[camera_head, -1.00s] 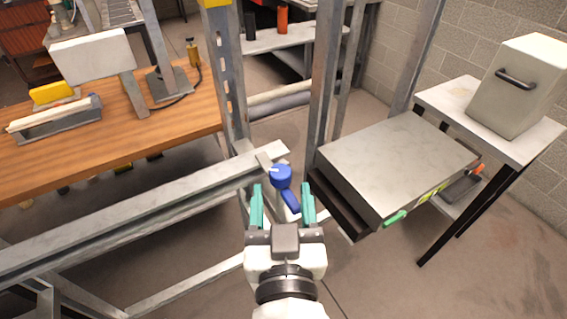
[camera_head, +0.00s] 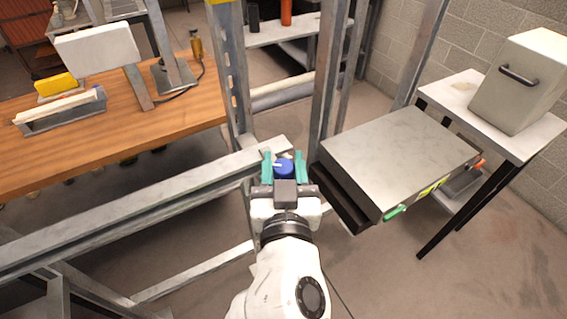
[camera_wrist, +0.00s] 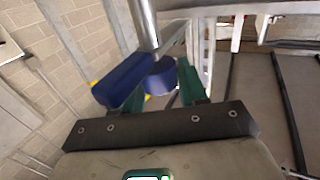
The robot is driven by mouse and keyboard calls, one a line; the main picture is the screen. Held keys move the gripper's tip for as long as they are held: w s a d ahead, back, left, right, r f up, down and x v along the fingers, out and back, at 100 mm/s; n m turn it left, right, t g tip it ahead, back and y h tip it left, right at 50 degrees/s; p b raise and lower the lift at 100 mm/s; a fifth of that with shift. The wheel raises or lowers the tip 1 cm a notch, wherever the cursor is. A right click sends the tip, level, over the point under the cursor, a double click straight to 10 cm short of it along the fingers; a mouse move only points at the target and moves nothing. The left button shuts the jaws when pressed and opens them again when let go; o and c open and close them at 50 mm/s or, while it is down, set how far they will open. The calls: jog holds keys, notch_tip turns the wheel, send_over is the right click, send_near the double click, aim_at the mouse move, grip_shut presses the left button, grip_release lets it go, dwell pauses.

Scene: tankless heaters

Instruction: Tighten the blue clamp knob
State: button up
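The blue clamp knob (camera_head: 285,168) sits by the near right end of the grey metal rail (camera_head: 150,204). It has a round hub and a short lever. My gripper (camera_head: 284,162) has its teal fingers on either side of the knob, drawn in close, with the hub filling the gap. In the wrist view the blue hub of the knob (camera_wrist: 160,78) lies between the green fingers of my gripper (camera_wrist: 160,88). The blue lever overlaps the left finger and hides part of it. The exact contact points are hidden.
A steel upright (camera_head: 232,85) stands just behind the rail end, and another upright (camera_head: 325,80) stands to its right. A grey metal box (camera_head: 400,155) is close on the right. A wooden bench (camera_head: 130,110) stands at the left. Bare floor shows below right.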

jog(key=c, duration=0.5)
jog(key=shift+f+h+b, duration=0.15)
jog(key=shift+h+b, duration=0.15)
jog(key=shift+b, duration=0.35)
jog(key=m+h+b, duration=0.2)
jog(key=b, duration=0.1)
jog(key=shift+a+f+h+b, duration=0.1)
jog(key=shift+f+h+b, duration=0.05)
jog(key=shift+h+b, duration=0.2)
jog(key=m+h+b, duration=0.2)
jog(key=h+b, duration=0.1)
jog(key=m+g+h+b, duration=0.1)
jog(key=m+h+b, duration=0.1)
jog(key=h, duration=0.1)
jog(key=shift+m+g+h+b, duration=0.3)
jog(key=shift+h+b, duration=0.05)
jog(key=shift+b, duration=0.05)
jog(key=m+g+h+b, duration=0.2)
jog(key=h, duration=0.1)
jog(key=m+g+h+b, duration=0.1)
jog(key=m+h, duration=0.1)
jog(key=shift+r+g, duration=0.25)
jog(key=shift+g, duration=0.05)
jog(key=shift+b, duration=0.35)
jog(key=o, duration=0.9)
